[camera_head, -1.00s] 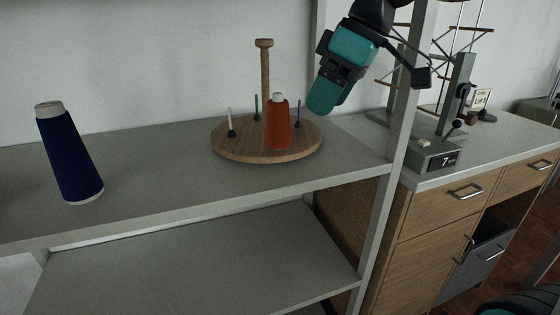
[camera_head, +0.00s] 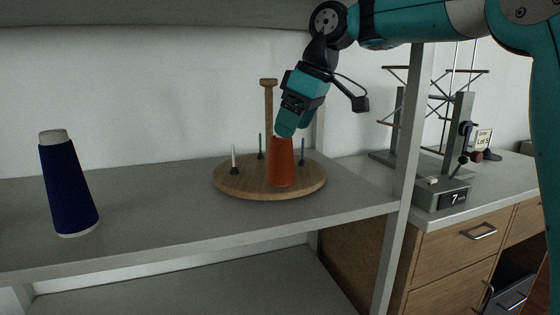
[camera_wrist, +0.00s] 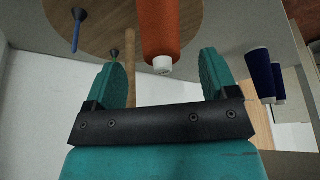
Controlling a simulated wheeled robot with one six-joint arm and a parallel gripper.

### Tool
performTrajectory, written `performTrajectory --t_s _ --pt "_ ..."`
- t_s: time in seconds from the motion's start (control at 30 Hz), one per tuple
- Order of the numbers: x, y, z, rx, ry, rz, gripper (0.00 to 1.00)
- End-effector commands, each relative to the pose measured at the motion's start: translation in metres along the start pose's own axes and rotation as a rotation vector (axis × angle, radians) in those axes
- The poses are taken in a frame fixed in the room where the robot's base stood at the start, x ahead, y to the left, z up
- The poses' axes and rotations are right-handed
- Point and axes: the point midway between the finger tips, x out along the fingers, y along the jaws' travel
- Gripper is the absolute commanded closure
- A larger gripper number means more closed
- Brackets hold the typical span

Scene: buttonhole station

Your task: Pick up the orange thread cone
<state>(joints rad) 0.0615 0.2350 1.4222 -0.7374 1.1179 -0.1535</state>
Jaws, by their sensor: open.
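The orange thread cone (camera_head: 281,163) stands upright on a round wooden turntable (camera_head: 234,186) on the shelf. Its top is hidden behind my gripper in the head view. My gripper (camera_head: 286,132) points down at the top of the cone, with its jaws open. In the wrist view the orange cone (camera_wrist: 158,28) shows with its white tip beyond and between the open fingers of my gripper (camera_wrist: 165,78). The fingers do not close on it; whether they touch it cannot be told.
A wooden post (camera_head: 269,108) and several thin coloured pegs stand on the turntable around the cone. A dark blue cone (camera_head: 68,190) stands on the shelf at left. A grey shelf upright (camera_head: 411,140) is at right, before a counter with a grey device (camera_head: 440,192).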

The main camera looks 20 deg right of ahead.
Motion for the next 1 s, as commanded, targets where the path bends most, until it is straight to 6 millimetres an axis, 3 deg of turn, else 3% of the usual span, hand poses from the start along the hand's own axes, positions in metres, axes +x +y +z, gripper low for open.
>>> performTrajectory --t_s 0.07,0.13,0.3,0.63,0.87,0.9,1.0 --pt "0.006 -0.001 -0.01 -0.004 -0.001 -0.003 0.2" --pt "0.024 -0.001 -0.006 -0.001 -0.002 -0.004 0.2" --pt "0.048 -0.001 -0.006 -0.001 -0.002 -0.003 0.2" --pt "0.054 0.0 -0.007 -0.001 0.0 -0.001 0.2" --pt "0.053 0.0 -0.007 -0.001 0.0 -0.001 0.71" --pt "0.053 0.0 -0.007 -0.001 0.0 -0.001 0.75" --pt "0.053 0.0 -0.007 -0.001 0.0 0.0 0.76"
